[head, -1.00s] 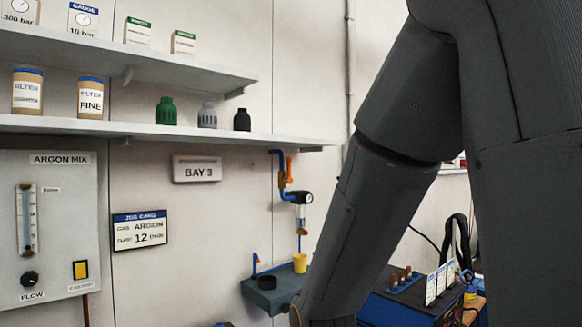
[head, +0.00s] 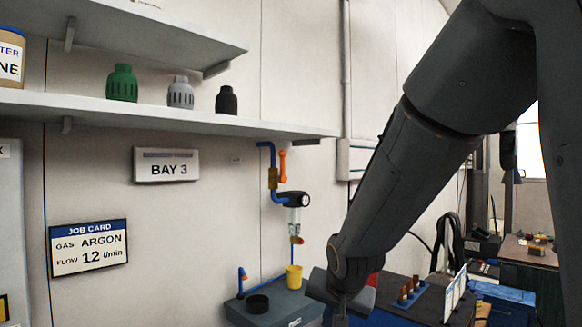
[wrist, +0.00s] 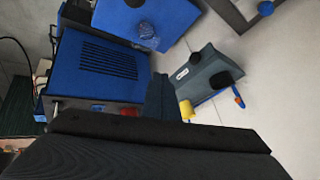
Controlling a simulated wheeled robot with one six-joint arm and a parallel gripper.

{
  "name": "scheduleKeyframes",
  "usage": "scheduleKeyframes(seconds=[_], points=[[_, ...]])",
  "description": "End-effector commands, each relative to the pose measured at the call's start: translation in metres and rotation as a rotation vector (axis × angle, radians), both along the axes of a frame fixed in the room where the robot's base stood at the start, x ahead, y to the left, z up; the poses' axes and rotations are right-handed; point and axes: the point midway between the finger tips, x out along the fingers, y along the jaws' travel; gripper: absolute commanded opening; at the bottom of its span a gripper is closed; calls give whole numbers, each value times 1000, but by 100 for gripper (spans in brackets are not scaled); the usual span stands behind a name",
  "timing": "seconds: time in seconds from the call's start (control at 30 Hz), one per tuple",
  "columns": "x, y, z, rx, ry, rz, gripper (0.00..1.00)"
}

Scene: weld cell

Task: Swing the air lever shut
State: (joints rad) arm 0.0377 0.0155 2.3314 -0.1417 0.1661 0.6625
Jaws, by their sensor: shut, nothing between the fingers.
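The air lever (head: 283,166) is a small orange handle in the head view. It stands upright beside the brass valve (head: 272,178) on the blue wall pipe (head: 265,150), roughly in line with the pipe. The lever cannot be made out in the wrist view. My gripper (wrist: 162,96) shows its dark fingers together and empty in the wrist view, over the area of the small grey shelf. In the head view my wrist is below and right of the lever, well apart from it; the fingertips are not clear there.
Below the valve hang a gauge (head: 304,199) and a filter bowl (head: 294,220). The grey shelf (head: 290,309) carries a yellow cup (head: 294,278) and a black ring (head: 257,303). A blue machine (wrist: 98,68) stands close by. A long wall shelf (head: 180,118) runs above the lever.

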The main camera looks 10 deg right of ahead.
Motion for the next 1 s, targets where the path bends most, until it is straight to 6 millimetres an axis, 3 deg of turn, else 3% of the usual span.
scheduleKeyframes(seconds=[0.03,0.1,0.3,0.5,0.6,0.7,0.8,1.0], points=[[25,-4,23,43,-81,-61,0],[56,-8,56,119,-191,-143,0],[127,-12,162,385,-487,-310,0],[168,-11,270,696,-717,-389,0],[177,-9,310,823,-786,-397,0],[181,-7,338,913,-827,-395,0],[183,-6,353,964,-845,-393,0],[195,-4,359,986,-851,-392,0]])
